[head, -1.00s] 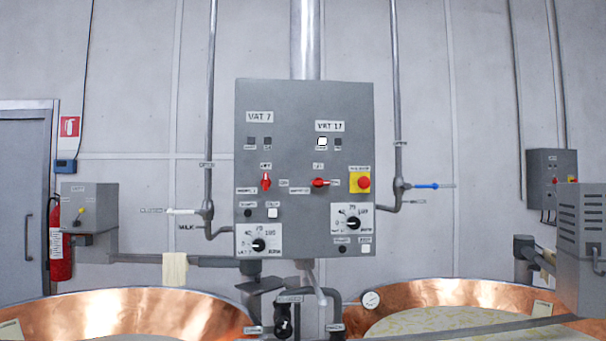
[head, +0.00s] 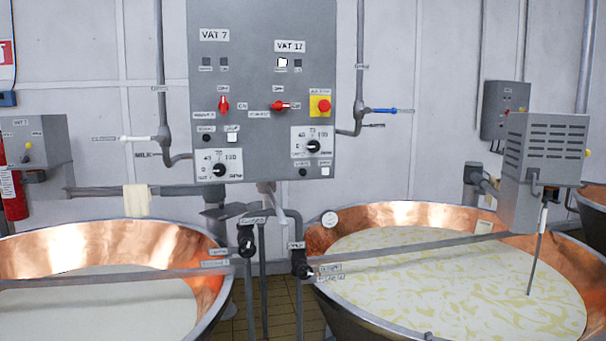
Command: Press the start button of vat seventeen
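A grey control panel (head: 262,110) hangs between the two vats in the head view. Its right half carries the label VAT 17 (head: 290,46), a lit white indicator (head: 283,62) and a red selector switch (head: 280,106) turned sideways. Below is a dial (head: 313,146) and, under it, a black button (head: 303,171) and a white button (head: 326,167) for vat seventeen. Their small labels are too blurred to read, so I cannot tell which is start. My gripper is not in view.
A yellow-backed red emergency button (head: 320,106) sits near the panel's right edge. The VAT 7 (head: 214,35) controls fill the left half. Copper vats stand at left (head: 110,248) and right (head: 400,218). Horizontal bars and pipes run across the vats below the panel.

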